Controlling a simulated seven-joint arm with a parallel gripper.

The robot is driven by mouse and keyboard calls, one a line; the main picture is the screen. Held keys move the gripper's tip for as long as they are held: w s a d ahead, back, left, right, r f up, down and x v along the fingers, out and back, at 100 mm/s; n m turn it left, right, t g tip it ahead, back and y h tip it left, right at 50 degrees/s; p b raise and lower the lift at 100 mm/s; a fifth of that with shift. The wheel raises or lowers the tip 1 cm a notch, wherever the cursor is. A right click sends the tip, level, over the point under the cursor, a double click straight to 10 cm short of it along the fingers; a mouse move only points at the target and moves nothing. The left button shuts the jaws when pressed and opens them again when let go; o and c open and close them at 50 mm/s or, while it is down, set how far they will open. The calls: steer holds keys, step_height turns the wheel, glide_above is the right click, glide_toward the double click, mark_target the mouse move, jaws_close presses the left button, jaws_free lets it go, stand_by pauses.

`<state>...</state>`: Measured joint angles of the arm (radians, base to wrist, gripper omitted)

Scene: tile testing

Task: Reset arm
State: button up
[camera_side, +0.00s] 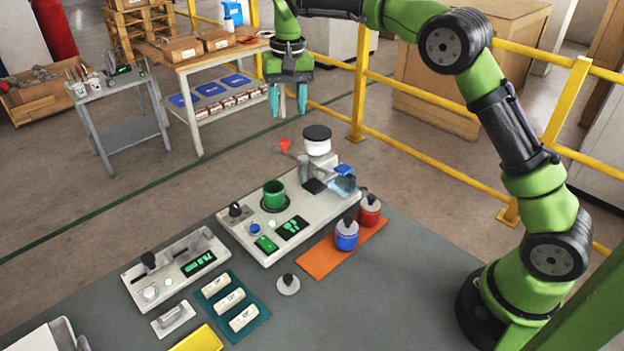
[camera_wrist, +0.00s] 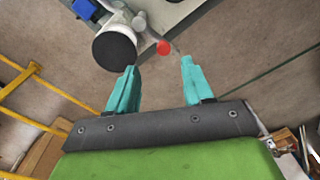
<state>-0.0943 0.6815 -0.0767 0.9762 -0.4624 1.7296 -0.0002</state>
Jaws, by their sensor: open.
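My gripper (camera_side: 288,100) has teal fingers and hangs pointing down from the green arm, high behind the far edge of the bench. In the wrist view my gripper (camera_wrist: 158,80) is open, with nothing between its fingers. Beyond the fingertips in that view are a white cylinder with a black lid (camera_wrist: 115,48) and a small red piece (camera_wrist: 164,48), both apart from the fingers. In the side view the black-lidded cylinder (camera_side: 317,147) stands at the back of the larger grey device (camera_side: 330,208).
A green cup (camera_side: 274,194) sits on the larger device. Blue and red jars (camera_side: 347,234) stand on an orange mat (camera_side: 318,265). A smaller device (camera_side: 175,270) and a teal tray with white blocks (camera_side: 250,329) are at front left. Yellow rails (camera_side: 440,165) run behind the bench.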

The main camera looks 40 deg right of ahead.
steer(key=s+r+t, duration=0.2)
steer(key=s+r, duration=0.5)
steer(key=s, duration=0.1)
steer(key=s+n+t+y, duration=0.1)
steer(key=s+t, duration=0.2)
steer(key=s, duration=1.2)
steer(key=shift+s+r+n+y, duration=0.25)
steer(key=shift+n+y, duration=0.05)
steer(key=shift+y, duration=0.1)
steer(key=shift+t, duration=0.8)
steer(key=s+f, duration=0.1)
steer(key=s, duration=0.1)
steer(key=s+f, duration=0.1)
steer(key=s, duration=0.1)
steer(key=s+f, duration=0.2)
steer(key=shift+s, duration=0.15)
steer(key=w+d+m+g, duration=0.25)
steer(key=w+m, duration=0.35)
steer(key=w, duration=0.5)
steer(key=w+d+m+g, duration=0.2)
steer(key=w+d+m, duration=0.3)
steer(key=w, duration=0.6)
steer(key=m+y, duration=0.2)
steer(key=m, duration=0.8)
glide_toward(286, 140)
steer(key=x, duration=0.8)
steer(key=shift+w+a+f, duration=0.1)
steer(key=shift+w+f, duration=0.05)
